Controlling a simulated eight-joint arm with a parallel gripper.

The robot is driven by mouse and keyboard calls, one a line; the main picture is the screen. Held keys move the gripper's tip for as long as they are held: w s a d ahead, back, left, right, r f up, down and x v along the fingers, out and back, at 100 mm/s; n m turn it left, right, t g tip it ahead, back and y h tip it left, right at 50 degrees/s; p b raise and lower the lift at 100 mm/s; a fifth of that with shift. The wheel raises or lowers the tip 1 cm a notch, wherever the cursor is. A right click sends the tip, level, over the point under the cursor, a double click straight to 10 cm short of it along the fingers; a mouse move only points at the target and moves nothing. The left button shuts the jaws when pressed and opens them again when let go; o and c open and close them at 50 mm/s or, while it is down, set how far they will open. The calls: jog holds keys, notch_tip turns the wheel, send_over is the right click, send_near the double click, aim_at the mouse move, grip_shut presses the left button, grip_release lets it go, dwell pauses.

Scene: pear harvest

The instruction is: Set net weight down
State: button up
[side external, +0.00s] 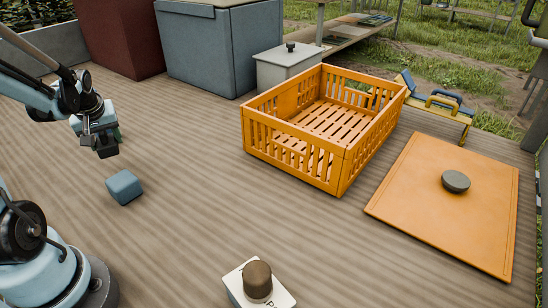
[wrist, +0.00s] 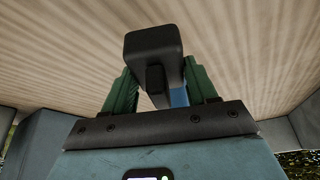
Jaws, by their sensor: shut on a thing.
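My gripper (side external: 105,143) is above the deck at the left, with its green fingers (wrist: 119,92) closed around a dark grey block with rounded edges, which I take to be the net weight (wrist: 153,43). In the side view the dark block shows low at the gripper's end, apart from the deck. A strip of blue shows beside it in the wrist view; I cannot tell what it belongs to. A blue-grey cube (side external: 125,187) lies on the wooden deck below and slightly right of my gripper.
An orange slatted crate (side external: 345,165) stands in the middle, empty. An orange mat (side external: 430,225) at right bears a dark round disc (side external: 455,181). A white box (side external: 235,284) with a brown cylinder (side external: 257,279) stands in front. Large bins (side external: 225,50) stand behind. The deck between cube and crate is clear.

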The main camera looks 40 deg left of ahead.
aim_at(109, 166)
jog(key=a+f, duration=0.1)
jog(key=s+a+f, duration=0.1)
jog(key=shift+s+a, duration=0.1)
jog(key=shift+a, duration=0.3)
jog(key=shift+f, duration=1.95)
jog(key=shift+f, duration=0.1)
jog(key=o, duration=1.4)
jog(key=shift+v, duration=6.05)
jog(key=w+d+r+m+t+h, duration=0.1)
jog(key=d+m, duration=0.5)
jog(key=d, duration=0.8)
jog(key=w+d+r+m+t+h, duration=0.1)
jog(key=w+d+m+t+h, duration=0.2)
jog(key=d, duration=1.1)
jog(key=w+m+t, duration=0.1)
jog(key=w+m, duration=0.2)
jog(key=m, duration=0.1)
jog(key=shift+w+m+t, duration=0.15)
jog(key=shift+m+t, duration=0.15)
